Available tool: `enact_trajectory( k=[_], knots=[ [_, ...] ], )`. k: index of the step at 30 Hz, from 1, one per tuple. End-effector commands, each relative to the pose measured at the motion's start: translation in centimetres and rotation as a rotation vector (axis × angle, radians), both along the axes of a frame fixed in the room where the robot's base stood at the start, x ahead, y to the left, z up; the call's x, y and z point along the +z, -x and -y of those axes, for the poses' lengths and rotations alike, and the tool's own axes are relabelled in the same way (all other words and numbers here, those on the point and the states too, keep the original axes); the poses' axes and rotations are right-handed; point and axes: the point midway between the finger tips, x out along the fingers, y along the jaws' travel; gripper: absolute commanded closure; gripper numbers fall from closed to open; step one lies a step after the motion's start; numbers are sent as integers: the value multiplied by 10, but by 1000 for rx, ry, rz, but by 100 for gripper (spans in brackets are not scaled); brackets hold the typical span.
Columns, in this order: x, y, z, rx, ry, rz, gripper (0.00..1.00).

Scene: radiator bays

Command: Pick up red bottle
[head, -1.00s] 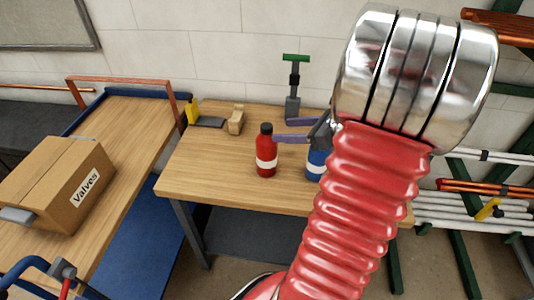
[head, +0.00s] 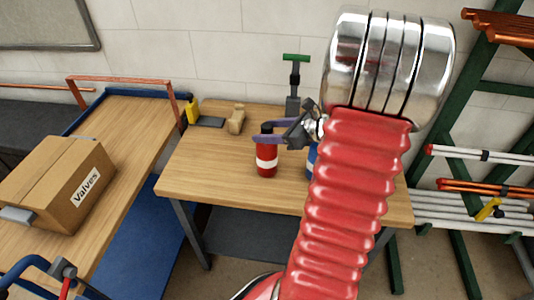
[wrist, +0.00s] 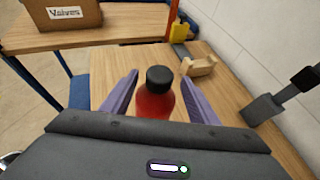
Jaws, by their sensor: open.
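The red bottle (head: 266,158) has a black cap and a white band and stands upright on the wooden workbench (head: 210,178). My gripper (head: 262,134) is at the height of the bottle's upper part, with its purple fingers spread. In the wrist view the red bottle (wrist: 154,96) stands between the two open fingers of my gripper (wrist: 158,92), with gaps on both sides. Its lower part is hidden by the gripper body. A blue bottle (head: 312,160) stands to the right, mostly hidden behind my arm.
A wooden block (head: 236,119), a yellow bottle (head: 192,110) and a green-handled tool (head: 294,85) are at the bench's back. A cardboard box (head: 58,184) sits on the trolley at left. Pipe racks (head: 480,200) stand at right.

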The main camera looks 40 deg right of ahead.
Motion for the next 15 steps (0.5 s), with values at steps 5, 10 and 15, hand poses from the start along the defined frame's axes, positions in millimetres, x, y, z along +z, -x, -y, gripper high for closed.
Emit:
enact_trajectory(
  k=[5,10,15],
  knots=[
    [-12,-19,-9,3,-3,-1,46],
    [-20,-35,-12,0,-1,-1,46],
    [-22,-38,-13,-2,0,-2,46]
  ],
)
